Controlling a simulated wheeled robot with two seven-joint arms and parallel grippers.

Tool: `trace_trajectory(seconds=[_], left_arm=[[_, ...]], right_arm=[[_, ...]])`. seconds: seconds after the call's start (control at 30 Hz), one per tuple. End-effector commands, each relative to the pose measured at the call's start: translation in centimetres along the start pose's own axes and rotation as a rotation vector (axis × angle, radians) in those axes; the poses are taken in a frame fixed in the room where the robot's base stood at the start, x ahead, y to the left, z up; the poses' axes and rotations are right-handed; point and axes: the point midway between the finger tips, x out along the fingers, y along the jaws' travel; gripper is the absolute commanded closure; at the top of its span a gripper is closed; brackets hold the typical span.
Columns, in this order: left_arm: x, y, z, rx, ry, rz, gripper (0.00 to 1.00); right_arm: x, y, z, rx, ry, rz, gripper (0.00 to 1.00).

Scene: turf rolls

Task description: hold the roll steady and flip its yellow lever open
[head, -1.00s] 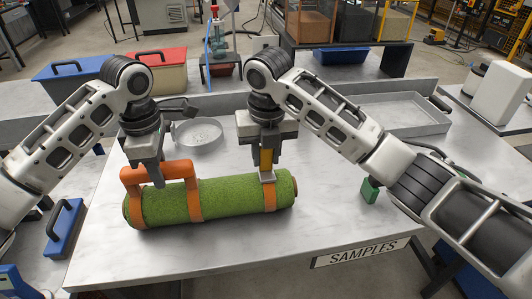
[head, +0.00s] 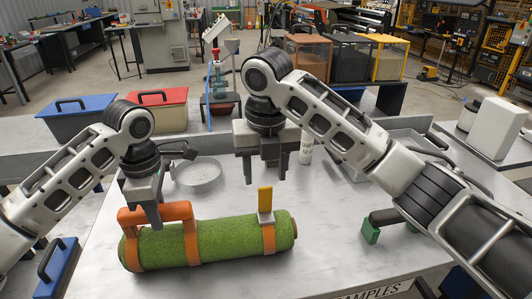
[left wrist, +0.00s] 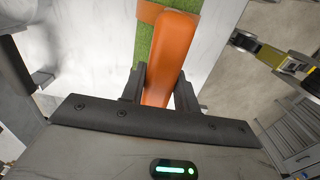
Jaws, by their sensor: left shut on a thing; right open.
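The green turf roll (head: 220,241) lies on the table with orange straps around it. My left gripper (head: 150,222) is shut on the orange handle (head: 178,212) at the roll's left part; the handle (left wrist: 168,60) also shows between the fingers in the left wrist view (left wrist: 160,95). The yellow lever (head: 265,199) stands upright on the right strap's grey clasp. My right gripper (head: 264,176) is open and empty, above and slightly behind the lever, apart from it.
A round metal dish (head: 196,173) sits behind the roll. Blue (head: 76,121) and red (head: 158,110) bins stand at the back left. A green-footed holder (head: 370,230) is to the right. The table is clear around the roll's front.

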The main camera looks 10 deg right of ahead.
Motion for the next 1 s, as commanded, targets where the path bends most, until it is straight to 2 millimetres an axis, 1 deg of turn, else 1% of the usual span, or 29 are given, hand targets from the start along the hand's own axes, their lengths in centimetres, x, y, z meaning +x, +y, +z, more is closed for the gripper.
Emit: trace_trajectory(seconds=[0.03,0.1,0.27,0.4,0.73,0.77,0.8,0.83,1.0], left_arm=[[-0.1,0.1,0.0,-0.001,-0.001,0.003,1.0],[-0.1,0.1,0.0,-0.002,-0.001,0.003,1.0],[-0.1,0.1,0.0,-0.002,-0.001,0.004,1.0],[-0.1,0.1,0.0,-0.002,-0.001,0.004,1.0],[-0.1,0.1,0.0,-0.003,-0.001,0.004,1.0],[-0.1,0.1,0.0,-0.003,-0.001,0.004,0.61],[-0.1,0.1,0.0,-0.002,-0.001,0.004,0.5],[-0.1,0.1,0.0,-0.002,-0.001,0.004,0.44],[-0.1,0.1,0.0,-0.002,0.0,0.002,0.44]], right_arm=[[-1.2,-0.2,0.2,0.003,-0.008,-0.004,0.51],[-2.4,-0.2,0.1,0.003,-0.005,-0.004,0.51],[-4.2,-0.1,0.1,0.003,-0.001,-0.003,0.51],[-4.7,-0.1,0.0,0.004,0.002,-0.003,0.51],[-4.7,-0.1,0.0,0.003,0.002,-0.002,0.51],[-4.7,-0.1,0.0,0.003,0.002,-0.002,0.51],[-4.7,-0.1,0.0,0.003,0.002,-0.002,0.51],[-4.7,-0.1,0.0,0.003,0.002,-0.002,0.51],[-4.6,-0.1,0.0,0.003,0.002,-0.002,0.51]])
